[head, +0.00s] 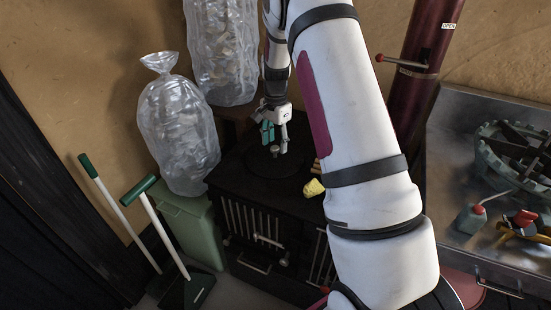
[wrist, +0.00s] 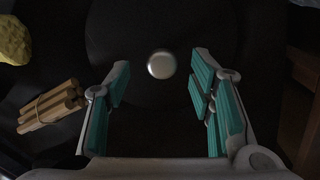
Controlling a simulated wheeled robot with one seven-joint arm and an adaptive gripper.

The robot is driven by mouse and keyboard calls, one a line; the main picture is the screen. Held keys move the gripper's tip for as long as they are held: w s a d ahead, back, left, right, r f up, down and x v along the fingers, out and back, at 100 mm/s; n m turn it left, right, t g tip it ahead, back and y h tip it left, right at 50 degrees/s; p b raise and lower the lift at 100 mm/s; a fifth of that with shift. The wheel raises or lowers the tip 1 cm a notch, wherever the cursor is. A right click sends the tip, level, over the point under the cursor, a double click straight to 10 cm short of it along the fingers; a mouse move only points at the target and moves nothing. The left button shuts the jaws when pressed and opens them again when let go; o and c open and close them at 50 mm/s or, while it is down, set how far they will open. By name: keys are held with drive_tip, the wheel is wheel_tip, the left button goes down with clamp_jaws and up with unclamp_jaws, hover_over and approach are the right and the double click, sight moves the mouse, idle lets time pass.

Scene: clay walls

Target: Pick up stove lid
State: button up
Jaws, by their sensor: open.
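The stove lid (head: 262,162) is a dark round plate on top of the black stove (head: 240,188). Its small metal knob (head: 276,150) stands up from it. In the wrist view the knob (wrist: 161,65) shows as a pale round cap on the dark lid (wrist: 160,25), whose edge is hard to make out. My gripper (head: 274,140) hangs over the lid close to the knob. In the wrist view my gripper (wrist: 160,75) is open and empty, with its teal-padded fingers on either side and the knob between and a little beyond the tips.
A yellow lump (head: 313,187) and a bundle of sticks (wrist: 50,107) lie on the stove beside the lid. Clear bags (head: 178,125) stand behind and left, one above a green bin (head: 190,225). A metal table (head: 450,180) with several items is at right.

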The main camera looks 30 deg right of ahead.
sight(275, 147)
wheel_tip(275, 147, down, 3)
drive_tip(key=shift+a+f, duration=0.1)
drive_tip(key=shift+f, duration=0.1)
clamp_jaws()
drive_tip(key=shift+r, duration=0.15)
